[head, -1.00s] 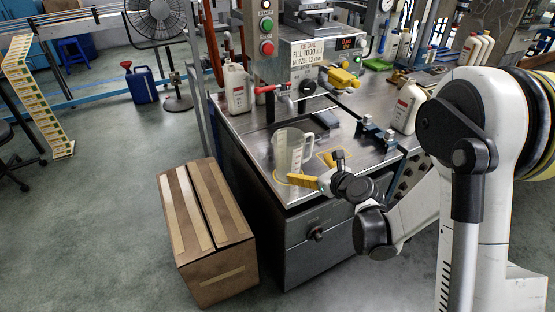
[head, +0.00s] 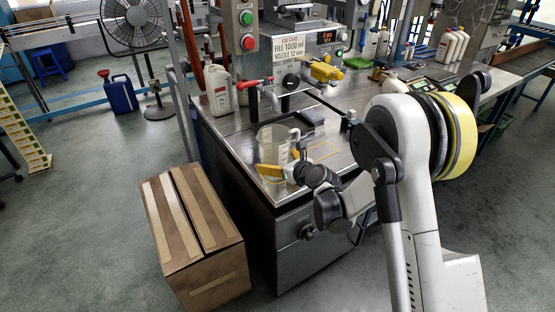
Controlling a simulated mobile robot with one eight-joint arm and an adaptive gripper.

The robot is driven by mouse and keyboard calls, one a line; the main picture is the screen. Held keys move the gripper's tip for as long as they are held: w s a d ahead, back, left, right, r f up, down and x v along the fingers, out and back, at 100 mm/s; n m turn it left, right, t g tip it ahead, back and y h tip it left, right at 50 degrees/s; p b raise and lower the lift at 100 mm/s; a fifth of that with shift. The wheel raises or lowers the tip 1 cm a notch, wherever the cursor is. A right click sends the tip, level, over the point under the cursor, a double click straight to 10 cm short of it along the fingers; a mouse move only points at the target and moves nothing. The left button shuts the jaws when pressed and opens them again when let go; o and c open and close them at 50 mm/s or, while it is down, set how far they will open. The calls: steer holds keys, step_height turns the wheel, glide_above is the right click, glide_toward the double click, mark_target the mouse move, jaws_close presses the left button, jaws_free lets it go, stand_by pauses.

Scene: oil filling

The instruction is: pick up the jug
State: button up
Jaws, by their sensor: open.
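The jug (head: 272,146) is a clear measuring jug with a handle on its right side. It stands upright near the front left corner of the steel bench top (head: 228,134). My gripper (head: 284,171), with yellow fingers, is low at the front of the jug, at the bench's front edge. The near yellow finger overlaps the jug's lower part in the picture. The fingers are open, and the jug does not look held. I cannot tell whether a finger touches the jug. The far finger is partly hidden by the wrist and the jug.
A filling machine (head: 298,48) with a yellow nozzle part stands behind the jug. A white bottle (head: 220,90) and a red-handled clamp (head: 254,84) are at the bench's left. A cardboard box (head: 193,235) stands on the floor at the left front.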

mark_target(277, 151)
steer(key=shift+r, duration=0.1)
steer(key=c, duration=1.1)
steer(key=shift+o, duration=0.2)
steer(key=shift+r, duration=0.1)
steer(key=shift+r+p, duration=0.25)
steer(key=shift+p, duration=0.05)
step_height(277, 151, up, 3)
steer(key=shift+r+p, duration=0.1)
steer(key=shift+p, duration=0.9)
steer(key=s+d+b, duration=0.3)
steer(key=s+d, duration=0.6)
steer(key=s, duration=0.6)
steer(key=shift+d+f+b, duration=0.2)
steer(key=shift+d+b, duration=0.1)
steer(key=shift+d, duration=0.1)
